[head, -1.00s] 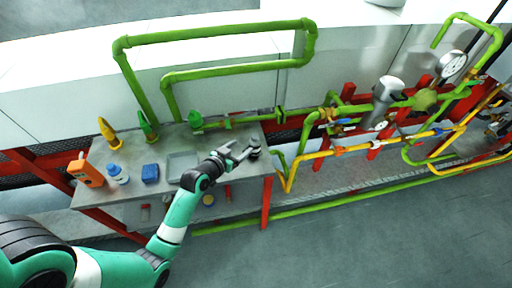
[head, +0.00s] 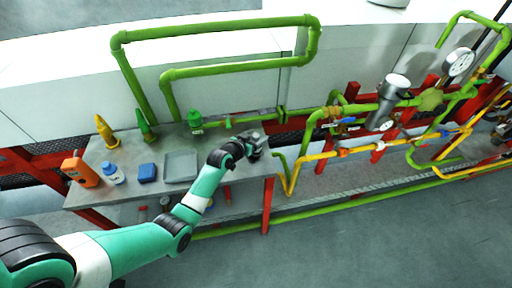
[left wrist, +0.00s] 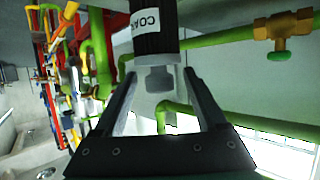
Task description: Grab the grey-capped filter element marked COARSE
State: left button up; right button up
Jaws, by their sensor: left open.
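The filter element (left wrist: 155,42) shows at the top of the left wrist view as a dark cylinder with a white label reading "COA", cut off and upside down in the picture. Its grey cap (left wrist: 158,78) points toward my left gripper (left wrist: 160,74). The gripper's fingers are open, one on each side of the cap, with visible gaps. In the head view my left gripper (head: 257,146) is at the right end of the grey bench (head: 105,203); the arm largely hides the filter element there. My right gripper is not in view.
On the bench stand an orange device (head: 80,172), a blue-capped bottle (head: 112,174), a blue box (head: 147,172), a grey tray (head: 181,167) and a green-topped item (head: 195,120). Green pipes (head: 215,72) rise behind; yellow pipes (head: 330,157) run to the right.

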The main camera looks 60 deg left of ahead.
pick_arm(q)
grip_shut()
dwell(0.3)
dwell(1.1)
